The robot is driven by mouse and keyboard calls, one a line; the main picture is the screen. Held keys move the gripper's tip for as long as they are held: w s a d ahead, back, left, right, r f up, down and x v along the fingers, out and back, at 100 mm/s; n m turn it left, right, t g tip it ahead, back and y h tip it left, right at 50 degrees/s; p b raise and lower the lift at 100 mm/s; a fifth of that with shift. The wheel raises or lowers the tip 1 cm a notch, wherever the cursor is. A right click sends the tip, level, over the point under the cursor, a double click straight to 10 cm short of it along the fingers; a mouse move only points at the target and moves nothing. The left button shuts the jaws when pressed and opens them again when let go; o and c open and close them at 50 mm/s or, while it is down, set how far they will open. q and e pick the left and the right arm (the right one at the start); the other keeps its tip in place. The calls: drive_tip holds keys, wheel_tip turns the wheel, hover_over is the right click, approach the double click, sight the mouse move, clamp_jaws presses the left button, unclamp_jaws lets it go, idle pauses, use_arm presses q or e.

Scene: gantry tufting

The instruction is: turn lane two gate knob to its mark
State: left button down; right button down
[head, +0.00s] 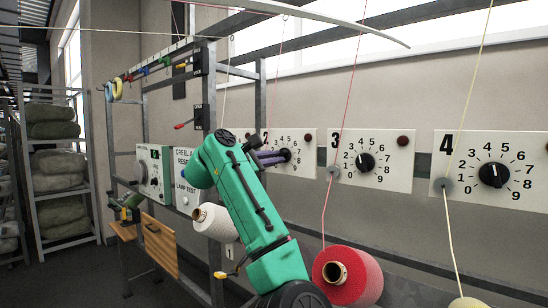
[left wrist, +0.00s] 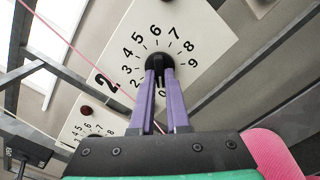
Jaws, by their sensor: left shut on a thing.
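The lane two gate knob (head: 285,155) is a black round knob on a white panel (head: 304,170) with a numbered dial. In the left wrist view the knob (left wrist: 158,62) sits at the middle of the dial, with the large 2 to its lower left. My left gripper (head: 275,157) has purple fingers and is shut on the knob; its fingertips (left wrist: 159,72) lie on either side of the knob's grip. The fingers and arm cover part of the dial, and I cannot make out a setting mark. My right gripper is in neither view.
Lane three's knob (head: 365,162) and lane four's knob (head: 494,174) are to the right. A red yarn cone (head: 369,277) stands below, close to my left arm. A white cone (head: 214,220) is to the left. Thin yarns hang in front of the panels.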

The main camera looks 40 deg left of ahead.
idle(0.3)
use_arm(q)
drive_tip(key=c, duration=0.9)
unclamp_jaws()
drive_tip(key=s+b, duration=0.6)
drive_tip(key=s, duration=0.8)
drive_tip(key=shift+s+d+b, duration=0.15)
drive_tip(key=shift+s+b, duration=0.05)
drive_tip(key=shift+b, duration=0.2)
